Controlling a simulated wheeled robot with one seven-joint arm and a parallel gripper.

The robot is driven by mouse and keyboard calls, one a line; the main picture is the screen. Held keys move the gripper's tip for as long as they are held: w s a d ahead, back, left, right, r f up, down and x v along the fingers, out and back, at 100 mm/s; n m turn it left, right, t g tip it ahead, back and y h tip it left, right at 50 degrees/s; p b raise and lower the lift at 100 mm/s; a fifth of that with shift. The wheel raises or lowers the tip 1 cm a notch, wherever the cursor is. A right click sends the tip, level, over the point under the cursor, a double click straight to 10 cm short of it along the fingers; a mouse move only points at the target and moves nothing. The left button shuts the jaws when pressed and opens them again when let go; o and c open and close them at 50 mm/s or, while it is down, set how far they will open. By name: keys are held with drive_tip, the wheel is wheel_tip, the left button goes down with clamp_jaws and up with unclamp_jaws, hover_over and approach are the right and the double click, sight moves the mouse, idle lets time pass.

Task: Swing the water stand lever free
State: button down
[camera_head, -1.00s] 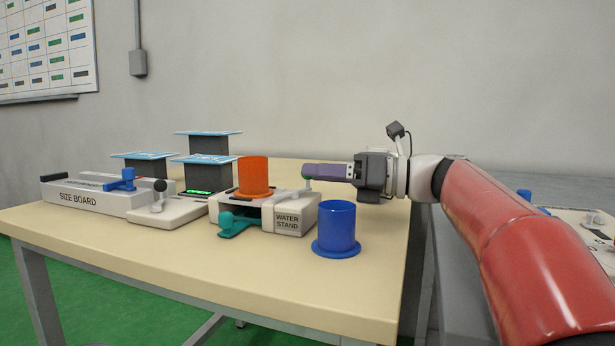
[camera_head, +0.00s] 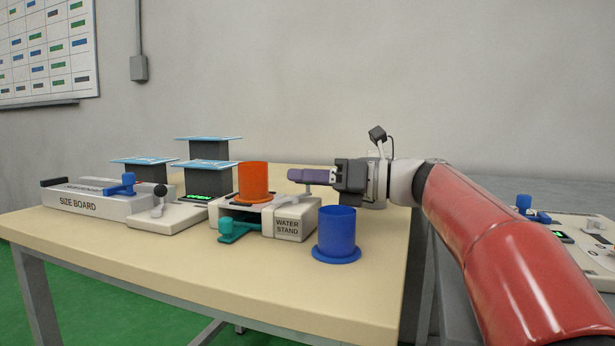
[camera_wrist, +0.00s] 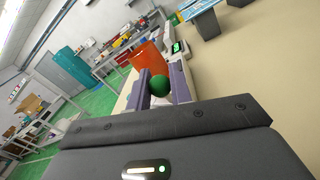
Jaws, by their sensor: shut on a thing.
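The white water stand (camera_head: 288,227) sits on the table, labelled on its front. An orange cup (camera_head: 254,182) stands upright on it. My gripper (camera_head: 303,177), with purple fingers, reaches in from the right above the stand's right end. In the wrist view its fingers (camera_wrist: 160,90) are shut on the lever's green ball knob (camera_wrist: 159,85). In the head view the knob is hidden behind the fingers, and only part of the pale lever arm (camera_head: 303,192) shows below them. A teal handled piece (camera_head: 238,229) sticks out of the stand's front left.
A blue cup (camera_head: 336,232) stands upright on the table in front of my gripper. The size board (camera_head: 90,203) and a dark-knobbed device (camera_head: 165,216) lie left. Platforms with blue tops (camera_head: 208,139) stand behind. The table's front is clear.

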drive_tip(key=p, duration=0.1)
drive_tip(key=g+p, duration=0.1)
drive_tip(key=shift+w+a+r+n+g+p, duration=0.1)
drive_tip(key=shift+w+r+n+g+p, duration=0.05)
drive_tip(key=shift+r+n+g+p, duration=0.2)
drive_tip(key=g+p, duration=0.1)
drive_tip(key=p, duration=0.1)
drive_tip(key=n+g+p, duration=0.1)
drive_tip(key=p, duration=0.1)
drive_tip(key=n+g+p, duration=0.1)
drive_tip(key=p, duration=0.1)
drive_tip(key=shift+w+a+y, duration=0.15)
drive_tip(key=shift+a+y, duration=0.1)
drive_tip(key=shift+y, duration=0.05)
drive_tip(key=shift+a+n+g+p, duration=0.15)
drive_tip(key=shift+n+g+p, duration=0.5)
drive_tip(key=shift+p, duration=0.55)
drive_tip(key=shift+a+f+n+g+p, duration=0.1)
drive_tip(key=shift+f+n+g+p, duration=0.2)
drive_tip(key=shift+g+p, duration=0.5)
drive_tip(key=shift+f, duration=0.1)
drive_tip(key=c, duration=1.3)
unclamp_jaws()
drive_tip(key=shift+f+t+b, duration=0.15)
drive_tip(key=shift+t+b, duration=0.25)
drive_tip(key=shift+b, duration=0.4)
